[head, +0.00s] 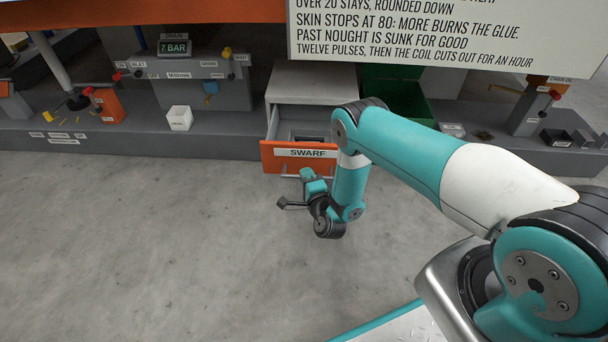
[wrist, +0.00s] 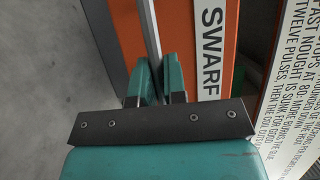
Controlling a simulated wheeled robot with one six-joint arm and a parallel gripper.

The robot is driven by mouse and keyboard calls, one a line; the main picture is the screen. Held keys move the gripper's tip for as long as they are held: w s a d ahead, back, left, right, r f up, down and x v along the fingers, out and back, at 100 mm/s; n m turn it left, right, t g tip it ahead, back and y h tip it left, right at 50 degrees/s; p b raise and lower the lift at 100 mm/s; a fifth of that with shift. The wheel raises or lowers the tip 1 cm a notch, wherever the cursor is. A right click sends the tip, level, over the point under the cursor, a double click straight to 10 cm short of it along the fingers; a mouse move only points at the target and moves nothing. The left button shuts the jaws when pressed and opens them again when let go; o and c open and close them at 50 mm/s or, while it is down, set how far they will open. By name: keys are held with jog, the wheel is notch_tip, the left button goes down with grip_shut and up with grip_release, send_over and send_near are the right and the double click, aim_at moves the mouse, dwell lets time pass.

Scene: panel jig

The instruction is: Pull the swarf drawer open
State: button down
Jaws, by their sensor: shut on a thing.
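The swarf drawer (head: 268,160) has an orange front with a white SWARF label and sits low in a grey cabinet (head: 312,82). It stands partly open, and part of its inside shows behind the front. Its bar handle (wrist: 149,32) runs between my fingers in the wrist view, beside the orange drawer front (wrist: 187,40). My gripper (wrist: 160,80) is shut on the handle. In the head view my gripper (head: 310,178) is at the drawer front, and my wrist and forearm hide the right part of the drawer.
The grey floor (head: 150,240) in front of the drawer is clear. A green bin (head: 402,98) stands right of the cabinet. A sign (head: 440,32) hangs above.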

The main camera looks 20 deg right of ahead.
jog(key=shift+s+d, duration=0.1)
jog(key=shift+d, duration=0.1)
jog(key=c, duration=1.3)
grip_release()
jog(key=shift+o, duration=0.5)
jog(key=shift+a, duration=0.15)
jog(key=s+p, duration=1.5)
jog(key=s, duration=0.2)
jog(key=shift+s+a+p, duration=0.15)
jog(key=shift+a+p, duration=0.2)
jog(key=shift+a, duration=0.05)
